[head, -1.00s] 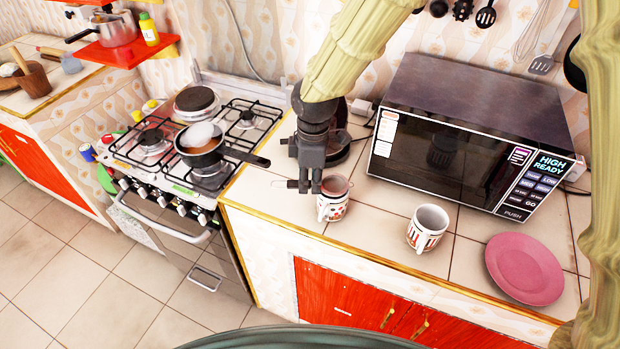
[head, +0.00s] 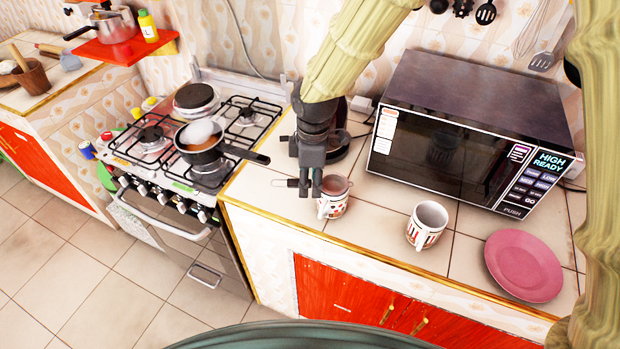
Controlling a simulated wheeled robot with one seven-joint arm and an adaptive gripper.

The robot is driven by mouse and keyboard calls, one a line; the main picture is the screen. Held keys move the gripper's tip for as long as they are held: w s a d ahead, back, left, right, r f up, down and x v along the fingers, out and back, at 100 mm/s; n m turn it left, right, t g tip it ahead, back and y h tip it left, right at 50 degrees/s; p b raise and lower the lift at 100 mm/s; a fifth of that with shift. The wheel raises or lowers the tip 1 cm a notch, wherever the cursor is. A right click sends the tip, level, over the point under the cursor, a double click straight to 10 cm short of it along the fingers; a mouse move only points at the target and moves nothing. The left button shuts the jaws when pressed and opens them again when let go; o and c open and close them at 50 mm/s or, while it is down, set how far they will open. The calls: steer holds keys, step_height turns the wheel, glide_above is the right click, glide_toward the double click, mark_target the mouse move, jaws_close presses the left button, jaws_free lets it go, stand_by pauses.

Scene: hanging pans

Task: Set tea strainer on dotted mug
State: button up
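The dotted mug (head: 332,207), white with dark and red marks, stands on the tiled counter just right of my gripper. My gripper (head: 311,188) points down at the mug's left side and partly covers it. A thin pale handle (head: 285,183), apparently the tea strainer's, sticks out left of my fingers at about rim height. A brownish shape (head: 336,186) shows at the mug's mouth; I cannot tell if it is the strainer's bowl or the mug's inside. The fingers are close together around the handle's line, but whether they grip it is too small to tell.
A second mug (head: 427,226) with striped marks stands to the right. A pink plate (head: 524,266) lies farther right. The microwave (head: 470,130) stands behind them. The stove (head: 190,150) with a small pan (head: 201,150) is at left. Bare counter lies between the mugs.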

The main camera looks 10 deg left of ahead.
steer(key=shift+w+r, duration=0.1)
steer(key=shift+w, duration=0.05)
steer(key=shift+r, duration=0.2)
step_height(320, 180, up, 12)
steer(key=shift+d+f, duration=0.2)
steer(key=shift+f, duration=0.05)
steer(key=shift+f, duration=0.1)
